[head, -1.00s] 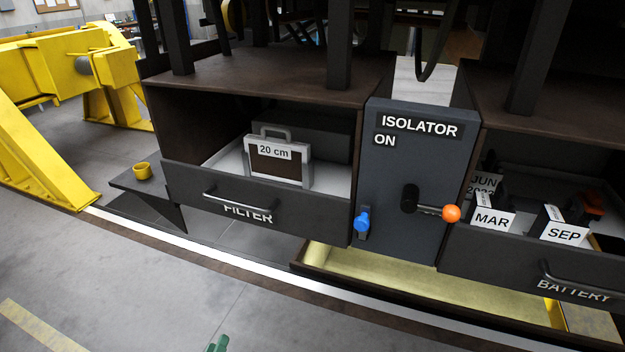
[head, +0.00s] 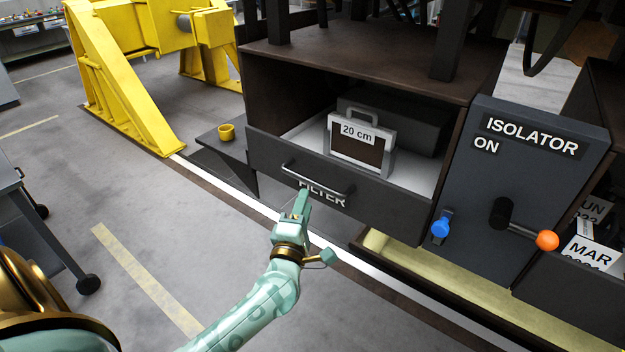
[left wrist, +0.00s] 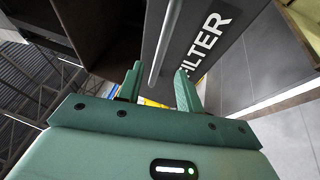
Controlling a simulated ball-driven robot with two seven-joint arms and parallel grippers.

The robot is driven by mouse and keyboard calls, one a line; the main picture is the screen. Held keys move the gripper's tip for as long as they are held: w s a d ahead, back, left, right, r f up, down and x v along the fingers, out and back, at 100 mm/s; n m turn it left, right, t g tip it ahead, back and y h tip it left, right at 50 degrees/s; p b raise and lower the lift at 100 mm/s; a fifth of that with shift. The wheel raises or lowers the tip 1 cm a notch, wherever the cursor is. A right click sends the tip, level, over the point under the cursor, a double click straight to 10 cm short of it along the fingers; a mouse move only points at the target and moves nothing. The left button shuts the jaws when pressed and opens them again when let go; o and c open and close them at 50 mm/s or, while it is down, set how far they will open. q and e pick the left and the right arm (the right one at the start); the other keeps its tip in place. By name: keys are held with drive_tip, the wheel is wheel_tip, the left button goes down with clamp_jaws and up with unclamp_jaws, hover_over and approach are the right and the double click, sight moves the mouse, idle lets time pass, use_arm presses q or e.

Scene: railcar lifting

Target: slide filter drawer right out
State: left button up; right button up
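The filter drawer (head: 390,205) has a dark front lettered FILTER and a grey bar handle (head: 318,181). Its pale inside shows over the front, with a framed filter marked 20 cm (head: 360,145) standing in it. I cannot tell exactly how far out the drawer is. My green left gripper (head: 302,196) is just in front of the handle, over the lettering. In the left wrist view the fingers (left wrist: 159,67) are apart, and the handle (left wrist: 165,42) lines up between them. I cannot tell whether they touch it. My right gripper is out of view.
Right of the drawer is the isolator box (head: 535,190) reading ON, with a blue knob (head: 440,228) and an orange-ended lever (head: 546,240). A shelf with a yellow cup (head: 226,132) juts out left. A yellow jack (head: 125,90) stands beyond. The floor in front is clear.

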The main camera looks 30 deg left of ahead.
sight(311, 182)
use_arm(q)
drive_tip(key=x, duration=0.7)
drive_tip(key=shift+w+a+r, duration=0.1)
drive_tip(key=shift+w, duration=0.1)
drive_tip(key=shift+c, duration=0.4)
clamp_jaws()
